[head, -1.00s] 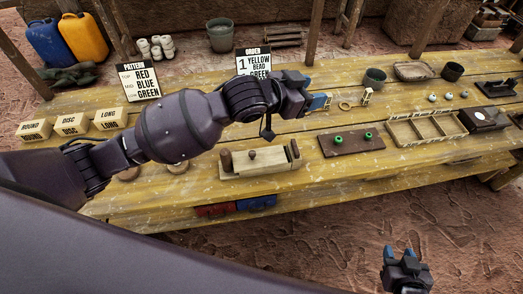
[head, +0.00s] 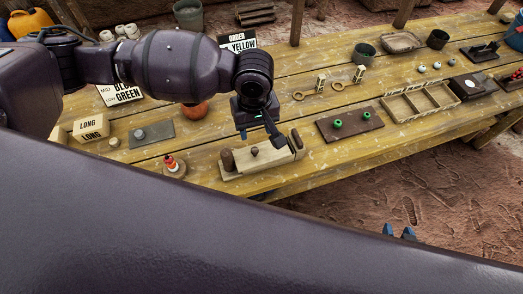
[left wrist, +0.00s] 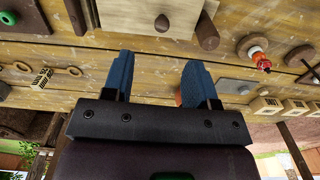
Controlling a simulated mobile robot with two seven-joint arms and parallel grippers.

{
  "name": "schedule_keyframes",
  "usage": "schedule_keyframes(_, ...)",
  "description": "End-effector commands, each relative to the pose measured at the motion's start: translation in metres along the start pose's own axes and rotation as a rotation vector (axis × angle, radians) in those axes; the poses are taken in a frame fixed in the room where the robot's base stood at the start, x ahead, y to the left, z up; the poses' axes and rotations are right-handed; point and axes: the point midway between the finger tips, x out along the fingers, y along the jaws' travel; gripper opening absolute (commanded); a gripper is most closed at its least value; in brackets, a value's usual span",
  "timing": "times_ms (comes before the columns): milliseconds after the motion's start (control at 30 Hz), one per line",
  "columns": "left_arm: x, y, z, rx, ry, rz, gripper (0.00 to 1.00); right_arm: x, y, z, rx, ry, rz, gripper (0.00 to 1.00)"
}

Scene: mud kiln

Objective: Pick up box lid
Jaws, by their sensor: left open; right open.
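A pale wooden box (head: 272,155) stands at the near edge of the yellow table. A small brown knob (head: 254,152) rises from its top, apparently from the lid; a dark rounded piece (head: 228,160) is at its left end. My left gripper (head: 243,131) is above and just behind the box in the head view, its fingers mostly hidden by the hand. In the left wrist view the open, empty fingers (left wrist: 157,75) show, with the box (left wrist: 130,12) and knob (left wrist: 162,22) beyond them, apart from them. My right gripper (head: 398,231) is low in front of the table, only its blue tips showing.
A brown board with green rings (head: 350,123) and a divided wooden tray (head: 420,101) lie to the right. A red-topped peg (head: 171,163) and a grey plate (head: 152,134) are to the left. An orange pot (head: 195,110) is partly behind my left arm.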

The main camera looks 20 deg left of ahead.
Motion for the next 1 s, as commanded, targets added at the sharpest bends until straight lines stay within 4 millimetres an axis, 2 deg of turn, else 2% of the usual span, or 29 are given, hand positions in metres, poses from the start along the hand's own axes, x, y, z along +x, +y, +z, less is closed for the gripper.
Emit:
schedule_keyframes(167,0.007,0.000,0.000,-0.057,0.002,-0.002,0.53,0.000,0.002,0.001,-0.006,0.000,0.001,0.43)
schedule_keyframes(400,0.040,0.000,-0.001,-0.057,0.001,-0.001,0.53,0.001,0.002,0.002,-0.006,0.000,0.001,0.43)
schedule_keyframes(733,0.064,-0.001,-0.001,-0.055,0.003,0.001,0.53,0.001,0.002,0.002,-0.005,0.000,0.001,0.43)
schedule_keyframes(1000,0.099,-0.003,-0.003,-0.054,0.002,0.002,0.53,0.000,0.001,0.004,-0.001,-0.003,0.002,0.43)
